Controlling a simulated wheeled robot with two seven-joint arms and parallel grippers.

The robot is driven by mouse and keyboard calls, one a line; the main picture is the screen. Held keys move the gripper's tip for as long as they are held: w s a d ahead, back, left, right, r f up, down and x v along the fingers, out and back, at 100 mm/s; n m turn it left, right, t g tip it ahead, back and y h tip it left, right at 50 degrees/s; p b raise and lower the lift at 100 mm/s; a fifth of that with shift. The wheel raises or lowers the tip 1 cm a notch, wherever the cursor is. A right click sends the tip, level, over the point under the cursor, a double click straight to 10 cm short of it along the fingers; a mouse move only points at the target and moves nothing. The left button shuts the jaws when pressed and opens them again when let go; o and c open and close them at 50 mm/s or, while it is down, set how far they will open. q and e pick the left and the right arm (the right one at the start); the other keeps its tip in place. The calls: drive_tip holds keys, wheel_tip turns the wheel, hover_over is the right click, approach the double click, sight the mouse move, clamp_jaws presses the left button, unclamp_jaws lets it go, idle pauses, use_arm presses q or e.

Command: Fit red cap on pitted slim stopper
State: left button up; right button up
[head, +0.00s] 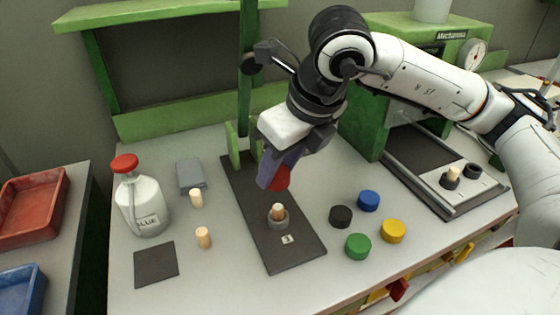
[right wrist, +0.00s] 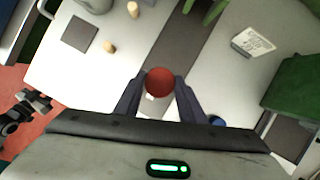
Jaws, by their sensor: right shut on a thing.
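My right gripper (head: 274,178) is shut on the red cap (head: 280,179) and holds it above the dark mat. In the right wrist view the red cap (right wrist: 160,82) sits between the two fingertips. The slim stopper (head: 278,211) stands upright in a grey ring holder (head: 278,221) on the mat, below and apart from the cap. Whether it is pitted is too small to tell. The holder and its stopper are hidden in the right wrist view. Two other pale stoppers stand to the left, one (head: 196,198) farther back and one (head: 204,238) nearer. My left gripper is out of view.
Black (head: 341,216), blue (head: 369,200), yellow (head: 392,231) and green (head: 358,246) caps lie to the right of the mat (head: 295,257). A white bottle (head: 146,208) with a red top stands at left. A green post (head: 246,85) rises behind the mat.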

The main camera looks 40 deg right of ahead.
sight(285, 175)
drive_tip(key=shift+d+r+m, duration=0.1)
drive_tip(key=shift+r+m, duration=0.15)
drive_tip(key=shift+m, duration=0.35)
drive_tip(key=shift+f+h, duration=0.1)
drive_tip(key=shift+h, duration=0.2)
drive_tip(key=shift+d+f+b, duration=0.1)
drive_tip(key=shift+f+b, duration=0.6)
drive_tip(key=shift+f, duration=0.3)
wheel_tip(285, 175, down, 2)
drive_tip(key=shift+f+b, duration=0.15)
drive_tip(key=shift+b, duration=0.45)
drive_tip(key=shift+f+b, duration=0.45)
drive_tip(key=shift+f, duration=0.4)
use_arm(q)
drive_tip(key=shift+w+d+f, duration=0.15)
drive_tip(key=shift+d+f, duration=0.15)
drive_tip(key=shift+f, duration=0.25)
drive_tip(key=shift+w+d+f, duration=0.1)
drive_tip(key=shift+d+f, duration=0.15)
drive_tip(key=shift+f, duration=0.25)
use_arm(e)
drive_tip(key=shift+f, duration=0.15)
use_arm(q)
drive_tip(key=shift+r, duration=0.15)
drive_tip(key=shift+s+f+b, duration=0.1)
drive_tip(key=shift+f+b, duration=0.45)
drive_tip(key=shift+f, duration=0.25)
